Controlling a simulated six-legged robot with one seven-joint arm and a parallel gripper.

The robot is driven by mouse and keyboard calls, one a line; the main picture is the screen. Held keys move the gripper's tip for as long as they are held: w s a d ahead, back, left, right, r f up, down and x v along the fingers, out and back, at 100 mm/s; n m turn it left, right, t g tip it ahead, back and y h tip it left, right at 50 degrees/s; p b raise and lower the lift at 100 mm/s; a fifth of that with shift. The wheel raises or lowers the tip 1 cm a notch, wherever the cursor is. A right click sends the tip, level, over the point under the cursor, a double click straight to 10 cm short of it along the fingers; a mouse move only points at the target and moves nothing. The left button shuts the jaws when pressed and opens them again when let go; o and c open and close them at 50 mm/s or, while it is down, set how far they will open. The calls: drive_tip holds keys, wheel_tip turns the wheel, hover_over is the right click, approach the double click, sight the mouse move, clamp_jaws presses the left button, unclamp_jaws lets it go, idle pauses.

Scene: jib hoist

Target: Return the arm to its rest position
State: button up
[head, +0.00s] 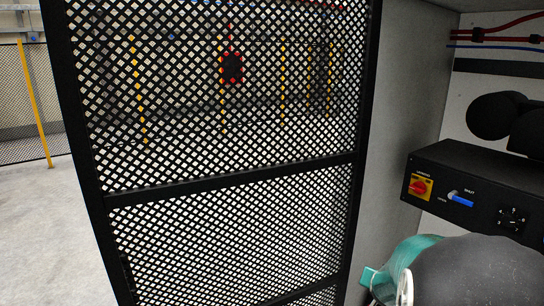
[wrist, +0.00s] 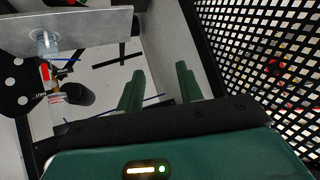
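My gripper (wrist: 160,82) shows in the wrist view with its two green fingers apart and nothing between them. A pale panel with dark marks lies behind the fingers. In the head view, a teal and dark grey rounded part of my arm fills the lower right corner. The fingers cannot be made out there.
A black mesh panel (head: 225,175) stands close ahead; its mesh also shows at the right in the wrist view (wrist: 262,50). A black control box (head: 480,190) with a red-and-yellow rotary switch (head: 420,186) and blue handle (head: 461,199) is at right. Floor (head: 40,235) is clear at left.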

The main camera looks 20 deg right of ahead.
drive_tip(key=s+a+r+n+y, duration=0.15)
drive_tip(key=a+r, duration=0.25)
drive_tip(key=a, duration=0.5)
drive_tip(key=s+a+r+n+y, duration=0.1)
drive_tip(key=a+r+n+y, duration=0.15)
drive_tip(key=a, duration=0.55)
drive_tip(key=s+a+r+n+y, duration=0.1)
drive_tip(key=a+r+n+y, duration=0.2)
drive_tip(key=a, duration=0.6)
drive_tip(key=s+a+r+n+g, duration=0.1)
drive_tip(key=s+a+r+n, duration=0.2)
drive_tip(key=s+a, duration=0.5)
drive_tip(key=shift+s+n+g, duration=0.3)
drive_tip(key=shift+s, duration=0.15)
drive_tip(key=shift+d, duration=0.25)
